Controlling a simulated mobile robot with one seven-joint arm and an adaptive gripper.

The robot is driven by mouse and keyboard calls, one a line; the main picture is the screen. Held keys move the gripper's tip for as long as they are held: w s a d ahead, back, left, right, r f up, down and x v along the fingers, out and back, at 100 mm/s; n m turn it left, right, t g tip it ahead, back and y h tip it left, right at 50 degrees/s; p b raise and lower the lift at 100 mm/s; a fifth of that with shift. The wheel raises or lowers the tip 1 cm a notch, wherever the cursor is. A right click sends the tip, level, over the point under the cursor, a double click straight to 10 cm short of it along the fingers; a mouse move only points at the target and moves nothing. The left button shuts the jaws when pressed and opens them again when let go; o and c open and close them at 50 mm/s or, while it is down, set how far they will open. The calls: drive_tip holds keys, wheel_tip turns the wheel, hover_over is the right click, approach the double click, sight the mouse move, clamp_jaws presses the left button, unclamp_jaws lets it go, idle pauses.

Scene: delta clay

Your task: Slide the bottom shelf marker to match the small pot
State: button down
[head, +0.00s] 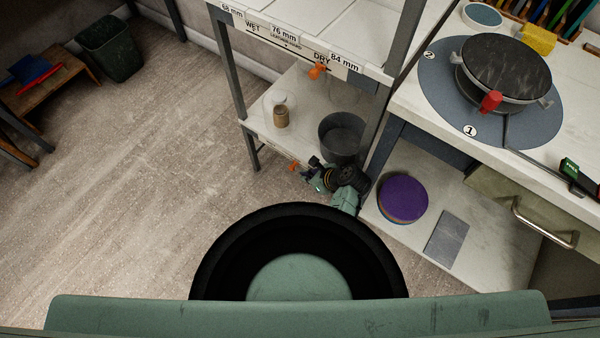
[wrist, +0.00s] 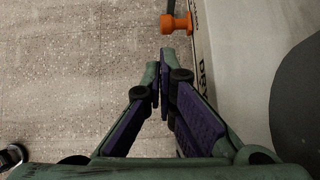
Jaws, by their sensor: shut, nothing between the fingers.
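The bottom shelf marker is an orange knob (head: 294,166) on the front edge of the lower shelf (head: 262,123). In the wrist view the marker (wrist: 176,23) sits on a pale strip whose dark lettering, partly cut off, appears to read DRY. A small tan pot (head: 281,118) stands upright on the lower shelf, left of the dark bucket. My gripper (head: 311,170) is shut and empty just right of the marker in the head view. In the wrist view my fingertips (wrist: 166,58) are just below the marker, with a small apparent gap.
A second orange marker (head: 317,71) is on the upper shelf's WET-to-DRY strip. A small pale item (head: 278,97) stands behind the tan pot. A dark bucket (head: 341,138) stands near my gripper. A workbench with a wheel (head: 440,105) is on the right. Open floor lies left.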

sight(293, 166)
drive_tip(key=shift+w+a+f, duration=0.35)
drive_tip(key=shift+w+a, duration=0.15)
drive_tip(key=shift+a, duration=0.1)
drive_tip(key=shift+w+a+f, duration=0.3)
drive_tip(key=shift+w+a, duration=0.15)
drive_tip(key=shift+a, duration=0.1)
drive_tip(key=shift+w+a+p, duration=0.6)
drive_tip(key=shift+a+p, duration=0.2)
drive_tip(key=shift+a, duration=0.05)
drive_tip(key=shift+d+r, duration=0.1)
